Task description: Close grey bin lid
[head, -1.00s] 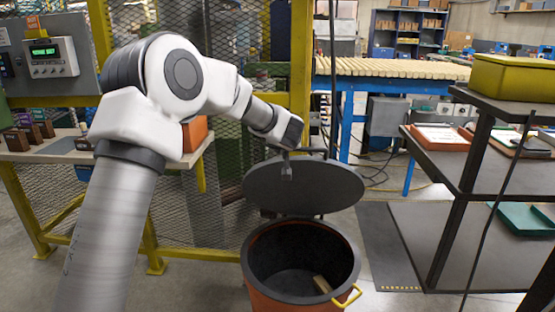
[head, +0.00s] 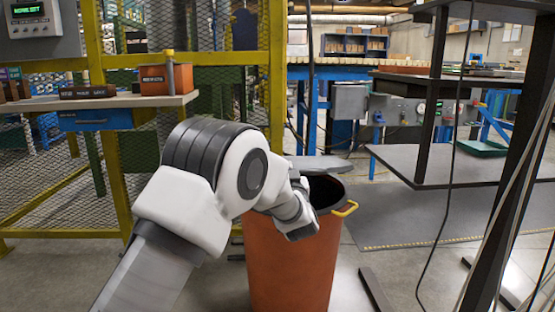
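The bin is an orange-red barrel (head: 285,270) with a dark rim and a yellow handle (head: 345,209) on its right side. Its grey lid (head: 328,165) shows at the back of the rim, seen nearly edge-on. The dark opening still shows in front of the lid. My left arm crosses in front of the bin, with its wrist end and gripper (head: 303,230) at the bin's near upper edge. The fingers are hidden, so I cannot tell whether they are open or touch anything. My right gripper is not in view.
A dark shelf rack (head: 425,170) stands to the right, with a hanging cable beside it. A yellow mesh fence (head: 125,200) and a bench (head: 95,102) with small boxes stand to the left. A dark floor mat (head: 420,215) lies right of the bin.

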